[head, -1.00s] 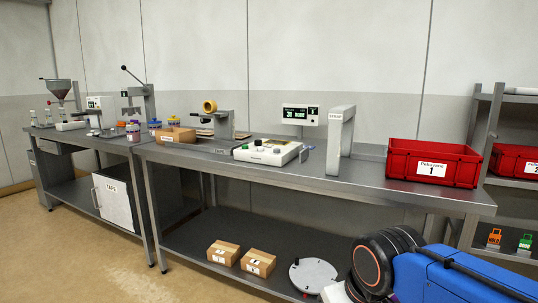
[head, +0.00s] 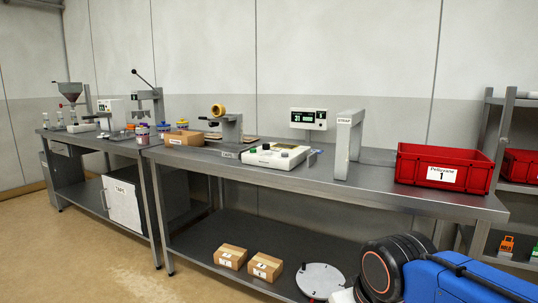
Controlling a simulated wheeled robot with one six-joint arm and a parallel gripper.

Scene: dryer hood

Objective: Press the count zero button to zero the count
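A white counter display (head: 308,118) with a dark screen stands behind the bench; its number looks like 31. In front of it, a cream control box (head: 275,156) lies on the bench top, with a dark knob and small buttons too small to read. I cannot tell which of the buttons is the count zero button. A grey arch-shaped frame (head: 347,144) stands just right of the display. My blue arm shows at the lower right, in front of the bench. My gripper is not in view.
A red crate (head: 444,176) marked 1 sits on the bench's right end. A cardboard box (head: 184,138) and a tape dispenser (head: 230,128) stand left of the control box. The lower shelf holds two small cartons (head: 230,257) and a round grey plate (head: 320,279). The floor at left is clear.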

